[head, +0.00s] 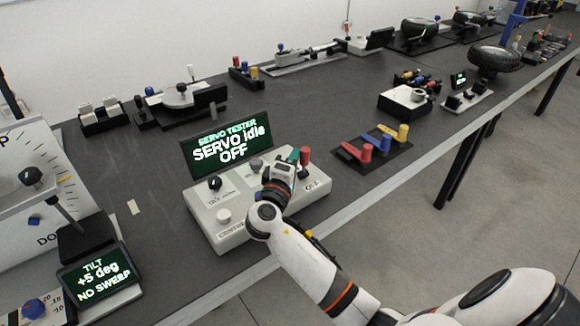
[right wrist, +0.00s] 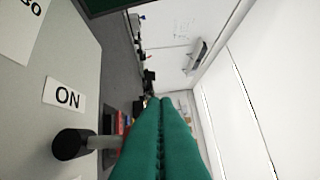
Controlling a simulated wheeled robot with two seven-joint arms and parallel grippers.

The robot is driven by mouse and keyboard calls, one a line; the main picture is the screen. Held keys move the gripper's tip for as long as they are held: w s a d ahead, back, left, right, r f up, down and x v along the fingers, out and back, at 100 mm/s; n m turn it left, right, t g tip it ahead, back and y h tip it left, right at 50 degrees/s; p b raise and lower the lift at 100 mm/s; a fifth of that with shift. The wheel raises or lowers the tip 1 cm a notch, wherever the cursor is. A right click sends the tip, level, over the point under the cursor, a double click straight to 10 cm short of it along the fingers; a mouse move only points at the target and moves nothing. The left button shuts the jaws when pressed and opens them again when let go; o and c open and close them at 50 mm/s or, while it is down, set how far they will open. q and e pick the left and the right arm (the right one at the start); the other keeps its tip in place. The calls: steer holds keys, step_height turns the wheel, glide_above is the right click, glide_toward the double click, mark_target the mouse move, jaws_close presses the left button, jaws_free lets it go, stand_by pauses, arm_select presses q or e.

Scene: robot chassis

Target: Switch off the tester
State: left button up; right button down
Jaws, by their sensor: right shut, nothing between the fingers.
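The servo tester (head: 236,208) is a pale box on the bench with a dark screen (head: 226,142) reading "SERVO TESTER, SERVO idle, OFF". A red-topped lever (head: 305,157) stands at its right end. My right gripper (head: 293,156) is over the right part of the box, its teal fingers just left of the red top. In the right wrist view my fingers (right wrist: 160,100) are together and empty. My left gripper is not in view.
A dark tray with red, blue and yellow levers (head: 372,147) lies right of the tester. A tilt display (head: 100,277) stands at the lower left. More devices line the back of the bench. The bench's front edge is close below the tester.

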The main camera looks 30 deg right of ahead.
steer(key=shift+s, duration=0.4)
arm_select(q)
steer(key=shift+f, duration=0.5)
arm_select(e)
steer(key=shift+s, duration=0.35)
steer(key=shift+s, duration=0.1)
